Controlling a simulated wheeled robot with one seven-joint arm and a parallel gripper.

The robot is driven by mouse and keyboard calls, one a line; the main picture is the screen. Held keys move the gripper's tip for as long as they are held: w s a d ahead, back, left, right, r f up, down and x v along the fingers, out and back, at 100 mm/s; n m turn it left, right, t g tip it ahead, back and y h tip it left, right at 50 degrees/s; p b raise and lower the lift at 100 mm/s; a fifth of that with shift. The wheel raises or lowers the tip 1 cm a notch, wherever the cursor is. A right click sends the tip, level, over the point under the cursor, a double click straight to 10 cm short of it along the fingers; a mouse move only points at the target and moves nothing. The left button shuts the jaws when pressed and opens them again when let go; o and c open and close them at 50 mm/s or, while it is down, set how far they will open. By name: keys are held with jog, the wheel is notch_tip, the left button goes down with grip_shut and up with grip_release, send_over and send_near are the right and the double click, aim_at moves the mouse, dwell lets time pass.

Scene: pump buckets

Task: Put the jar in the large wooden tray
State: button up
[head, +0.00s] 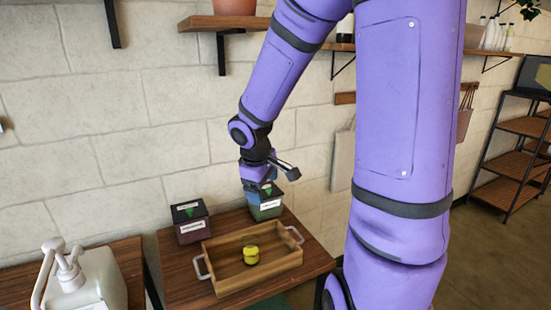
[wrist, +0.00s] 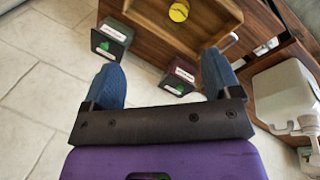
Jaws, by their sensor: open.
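The jar (head: 250,255), small with a yellow lid, stands inside the large wooden tray (head: 222,280), near its middle. The tray lies on a wooden table and has light handles at its two ends. In the wrist view the jar's round yellow top (wrist: 179,11) shows at the upper edge, on the bare tray floor (wrist: 200,35). My gripper (head: 264,190) is behind the tray and above it, apart from the jar. Its blue fingers are spread and empty in the wrist view (wrist: 160,78).
Two dark labelled boxes with green marks stand behind the tray: a left one (head: 191,222) and a right one (head: 265,210), which my gripper partly covers. A white pump bottle (head: 85,282) stands at the lower left. A wall shelf (head: 225,22) is above.

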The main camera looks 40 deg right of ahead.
jog(key=s+a+r+m+t+y, duration=0.1)
jog(key=s+a+r+m+t, duration=0.1)
jog(key=s+a+r, duration=0.3)
jog(key=s+a+r+m+t+y, duration=0.1)
jog(key=s+a+r+m+y, duration=0.1)
jog(key=s+a+r, duration=0.4)
jog(key=s+r, duration=0.5)
jog(key=s, duration=0.1)
jog(key=shift+r+t, duration=0.35)
jog(key=shift+t, duration=0.05)
